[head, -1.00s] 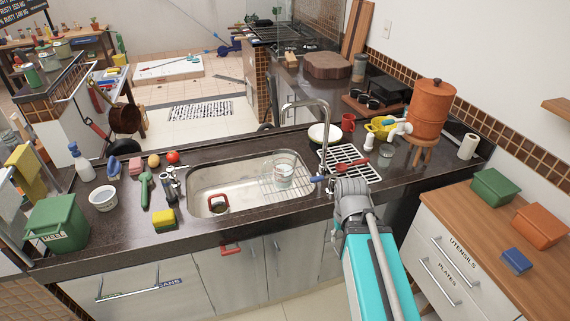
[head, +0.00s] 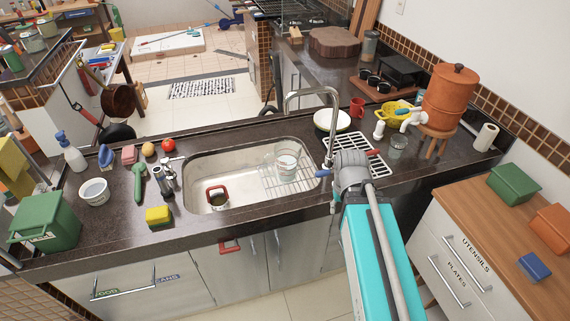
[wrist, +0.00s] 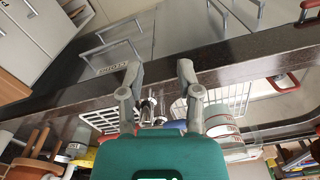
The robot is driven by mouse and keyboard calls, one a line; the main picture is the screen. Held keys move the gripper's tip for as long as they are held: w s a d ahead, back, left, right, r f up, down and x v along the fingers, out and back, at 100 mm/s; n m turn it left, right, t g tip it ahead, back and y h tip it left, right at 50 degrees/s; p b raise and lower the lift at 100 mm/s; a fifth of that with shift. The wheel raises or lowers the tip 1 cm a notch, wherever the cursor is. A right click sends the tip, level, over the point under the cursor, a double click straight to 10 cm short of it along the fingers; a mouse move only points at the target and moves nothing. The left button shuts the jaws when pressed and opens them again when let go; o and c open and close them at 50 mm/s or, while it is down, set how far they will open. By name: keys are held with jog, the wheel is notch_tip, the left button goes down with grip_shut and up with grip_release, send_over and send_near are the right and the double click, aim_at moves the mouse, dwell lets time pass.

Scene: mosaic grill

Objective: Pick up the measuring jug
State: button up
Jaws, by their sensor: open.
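The measuring jug (head: 287,163) is a clear vessel with markings. It stands on a wire rack in the right part of the sink. In the wrist view, what looks like the same jug (wrist: 222,125), with red bands, shows beyond my right-hand finger, partly hidden by my gripper. My gripper (wrist: 159,72) is open, with nothing between its fingers. They are over the dark counter front edge, apart from the jug. In the head view my gripper housing is to the right of the jug, and the fingertips are not clear.
A tall curved tap (head: 312,95) rises at the sink's right rear, close to the jug. A red-handled item (head: 218,197) lies in the sink's left part. A dish rack (head: 366,158) and a clear cup (head: 397,147) are to the right. A yellow sponge (head: 158,215) is left of the sink.

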notch_tip(320, 180, up, 7)
jog(key=n+p, duration=0.3)
jog(key=p, duration=0.4)
send_over(265, 165)
jog(key=w, duration=0.2)
jog(key=shift+s+a, duration=0.25)
jog(key=shift+f, duration=0.15)
notch_tip(265, 165, down, 8)
jog(key=b, duration=0.8)
jog(key=shift+f+b, duration=0.25)
jog(key=shift+b, duration=0.1)
jog(key=f+b, duration=0.3)
jog(key=shift+s+d+f+b, duration=0.25)
jog(key=shift+d+b, duration=0.05)
jog(key=shift+f+b, duration=0.8)
jog(key=shift+f, duration=0.05)
